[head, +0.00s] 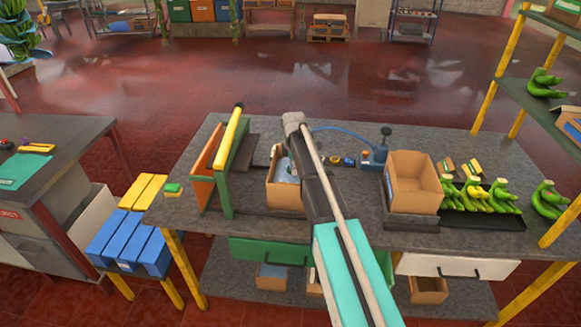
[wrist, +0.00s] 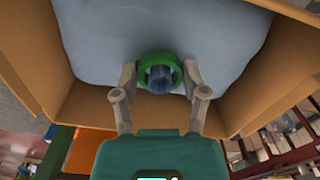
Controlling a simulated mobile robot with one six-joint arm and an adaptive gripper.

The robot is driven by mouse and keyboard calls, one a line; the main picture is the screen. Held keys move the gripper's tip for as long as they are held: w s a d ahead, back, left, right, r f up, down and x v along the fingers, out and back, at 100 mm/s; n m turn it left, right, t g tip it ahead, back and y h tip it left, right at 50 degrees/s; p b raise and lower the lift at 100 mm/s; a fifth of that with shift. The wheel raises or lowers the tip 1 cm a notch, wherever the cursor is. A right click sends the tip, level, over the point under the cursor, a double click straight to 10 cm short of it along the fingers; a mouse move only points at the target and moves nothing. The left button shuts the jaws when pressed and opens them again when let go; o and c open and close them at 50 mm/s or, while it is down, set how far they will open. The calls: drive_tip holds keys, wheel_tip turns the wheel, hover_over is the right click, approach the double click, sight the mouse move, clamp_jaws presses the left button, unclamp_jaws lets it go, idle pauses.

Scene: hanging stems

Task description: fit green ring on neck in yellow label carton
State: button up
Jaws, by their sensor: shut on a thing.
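My gripper (wrist: 160,76) is shut on a green ring (wrist: 160,56), one finger on each side, inside an open cardboard carton (wrist: 91,120). A bluish, translucent neck (wrist: 159,79) shows through the ring's opening. The ring appears lined up with the neck; I cannot tell how far down around it the ring sits. A pale blue bag (wrist: 110,40) fills the carton around the neck. In the head view the carton (head: 286,197) stands mid-bench, and my arm hides the gripper, the ring and part of the carton. No yellow label is visible on it.
A green frame with a yellow bar (head: 228,140) stands left of the carton. A yellow ring (head: 336,160) and a blue ring (head: 349,162) lie to the right, near a blue device (head: 374,158). An empty carton (head: 413,190) and banana tray (head: 480,219) are further right.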

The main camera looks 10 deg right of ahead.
drive_tip(key=shift+f+b, duration=0.6)
idle(0.9)
drive_tip(key=o, duration=0.9)
drive_tip(key=shift+c, duration=0.2)
drive_tip(key=shift+o, duration=0.2)
drive_tip(key=shift+s, duration=0.1)
drive_tip(key=shift+r+p, duration=1.6)
drive_tip(key=shift+r, duration=0.05)
idle(0.5)
wheel_tip(320, 180, up, 8)
drive_tip(key=p, duration=0.8)
drive_tip(key=shift+r, duration=0.2)
idle(0.8)
